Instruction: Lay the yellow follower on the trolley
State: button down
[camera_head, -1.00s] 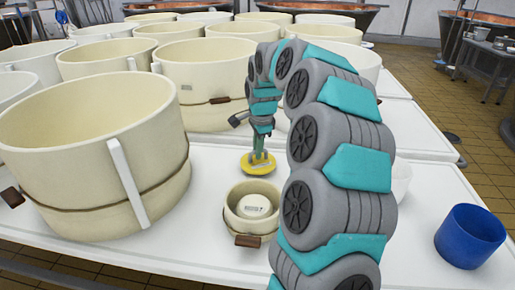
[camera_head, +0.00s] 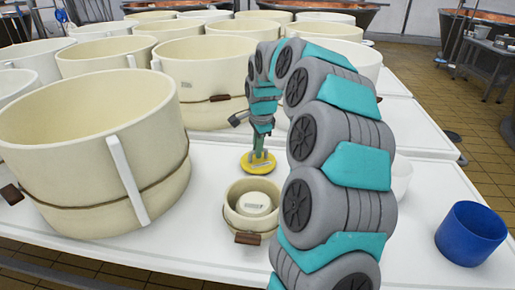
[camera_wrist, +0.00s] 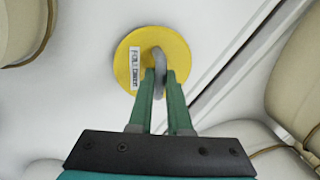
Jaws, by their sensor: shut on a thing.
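The yellow follower (camera_head: 246,165) is a flat round disc with a grey loop handle and a white label. It also shows in the wrist view (camera_wrist: 125,80), seen from above. My gripper (camera_head: 258,153) is shut on the loop handle, with its green fingers on either side in the wrist view (camera_wrist: 160,82). The follower is over the white surface (camera_head: 210,165) just behind the small cream mould. I cannot tell if it touches that surface. No separate trolley can be made out; the white surface may be its top.
The small cream mould (camera_head: 240,219) holds a white labelled piece (camera_head: 255,203). A large cream hoop (camera_head: 85,160) stands left, and several more stand behind. A blue cup (camera_head: 470,234) is at the right. My arm hides part of the surface.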

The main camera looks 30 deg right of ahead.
jog(key=shift+f+b, duration=0.3)
jog(key=shift+f, duration=0.15)
dwell(0.4)
jog(key=c, duration=0.8)
grip_release()
jog(key=shift+r+p, duration=0.75)
jog(key=shift+r, duration=2.8)
jog(key=shift+s, duration=0.1)
